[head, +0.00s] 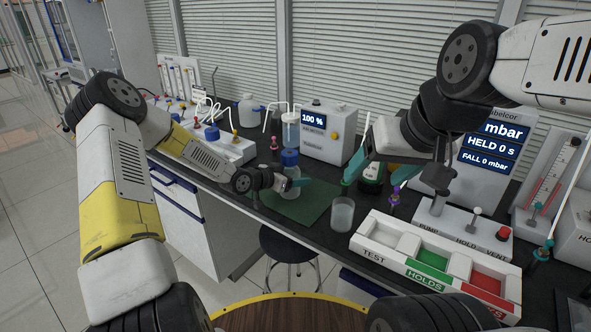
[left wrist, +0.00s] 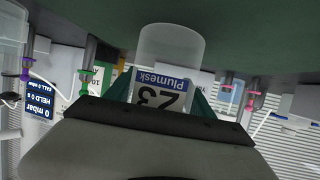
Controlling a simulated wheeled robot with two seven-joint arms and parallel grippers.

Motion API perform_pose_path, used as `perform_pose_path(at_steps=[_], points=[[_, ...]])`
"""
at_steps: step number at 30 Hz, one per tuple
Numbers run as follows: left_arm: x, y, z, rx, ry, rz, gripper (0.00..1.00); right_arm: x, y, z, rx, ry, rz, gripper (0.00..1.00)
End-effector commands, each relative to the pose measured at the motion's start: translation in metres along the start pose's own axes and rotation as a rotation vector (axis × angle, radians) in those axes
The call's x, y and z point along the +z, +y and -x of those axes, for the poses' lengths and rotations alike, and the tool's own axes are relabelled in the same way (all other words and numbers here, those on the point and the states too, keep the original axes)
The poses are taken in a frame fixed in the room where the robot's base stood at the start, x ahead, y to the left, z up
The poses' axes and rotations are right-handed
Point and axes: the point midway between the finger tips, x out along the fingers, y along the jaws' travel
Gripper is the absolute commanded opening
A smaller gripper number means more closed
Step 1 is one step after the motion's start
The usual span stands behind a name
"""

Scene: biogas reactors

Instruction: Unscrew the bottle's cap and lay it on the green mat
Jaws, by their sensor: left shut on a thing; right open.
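The bottle (head: 292,186) is translucent and upright at the green mat (head: 308,207), with a blue cap (head: 290,157) on top. My left gripper (head: 291,183) is shut around the bottle's body from the left. In the left wrist view, which is upside down, the bottle (left wrist: 170,48) shows a white label with a blue strip between the two teal fingers. Its base is close to the mat (left wrist: 250,25); I cannot tell whether they touch. My right gripper (head: 375,178) is open, to the right of the bottle and apart from it.
A translucent beaker (head: 342,214) stands right of the mat. A white tray with TEST, HOLDS and red compartments (head: 395,262) lies at the front right. A white instrument reading 100 % (head: 325,137) stands behind the bottle. Small coloured connectors stand near my right gripper.

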Motion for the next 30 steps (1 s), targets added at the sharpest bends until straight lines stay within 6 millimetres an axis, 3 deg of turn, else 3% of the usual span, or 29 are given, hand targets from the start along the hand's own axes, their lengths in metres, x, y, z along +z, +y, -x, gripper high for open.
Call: perform_pose_path(at_steps=[6, 7, 10, 22, 30], points=[[0.002, 0.0, -0.001, 0.0, 0.001, 0.0, 0.0, 0.0, 0.0, 0.0, 0.0, 0.0, 0.0, 0.71], [0.003, 0.0, -0.001, 0.0, -0.001, 0.001, 0.64, 0.0, 0.0, 0.0, 0.0, 0.0, 0.0, 0.71], [0.003, 0.0, -0.001, 0.0, -0.001, 0.0, 0.84, 0.0, 0.0, 0.0, 0.0, 0.0, 0.0, 0.71], [-0.001, -0.001, 0.003, -0.001, 0.0, 0.0, 0.84, 0.0, 0.0, 0.0, 0.0, 0.0, 0.0, 0.71], [0.0, -0.002, 0.052, -0.004, -0.002, 0.0, 0.84, 0.0, 0.0, 0.0, 0.0, 0.0, 0.0, 0.71]])
